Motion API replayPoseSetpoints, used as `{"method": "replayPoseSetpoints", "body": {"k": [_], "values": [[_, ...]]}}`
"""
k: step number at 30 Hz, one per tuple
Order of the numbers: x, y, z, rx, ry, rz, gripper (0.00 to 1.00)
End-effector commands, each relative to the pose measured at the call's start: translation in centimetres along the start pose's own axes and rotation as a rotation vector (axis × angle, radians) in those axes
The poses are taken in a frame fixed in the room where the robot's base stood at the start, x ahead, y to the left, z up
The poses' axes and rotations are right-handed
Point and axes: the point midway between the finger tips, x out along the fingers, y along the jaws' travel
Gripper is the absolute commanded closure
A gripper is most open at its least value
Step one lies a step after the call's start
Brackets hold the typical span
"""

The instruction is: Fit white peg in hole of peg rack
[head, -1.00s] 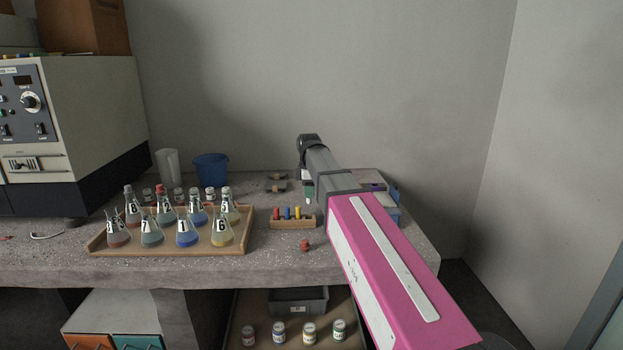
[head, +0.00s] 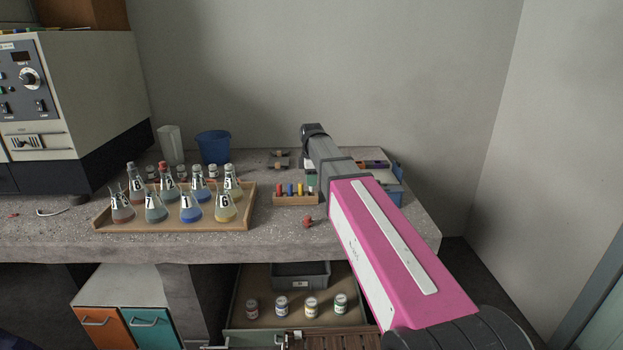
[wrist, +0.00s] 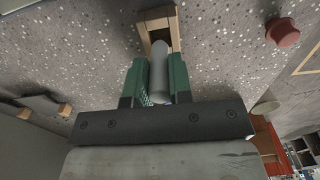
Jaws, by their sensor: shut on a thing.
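The peg rack (head: 296,201) is a low wooden block on the bench with red, blue and yellow pegs standing in it. In the wrist view the rack's wooden end (wrist: 158,14) shows at the top, with a dark opening beside the peg. My gripper (wrist: 159,82) has green fingers and is shut on the white peg (wrist: 160,62), which looks pale grey. The peg's far end overlaps the opening in this view; whether it is inside or above cannot be told. In the head view the fingers are at the rack's right end, and the peg is not clear.
A red knob-like object (head: 308,221) lies near the bench's front edge and shows in the wrist view (wrist: 283,33). A wooden tray (head: 163,226) of labelled flasks stands to the left. A blue cup (head: 214,147) is behind.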

Motion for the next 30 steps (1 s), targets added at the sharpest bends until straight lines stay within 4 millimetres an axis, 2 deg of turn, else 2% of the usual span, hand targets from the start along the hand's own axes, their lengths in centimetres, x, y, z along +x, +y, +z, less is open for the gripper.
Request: {"method": "replayPoseSetpoints", "body": {"k": [30], "values": [[0.90, 0.01, 0.00, 0.000, 0.000, 0.000, 1.00]]}}
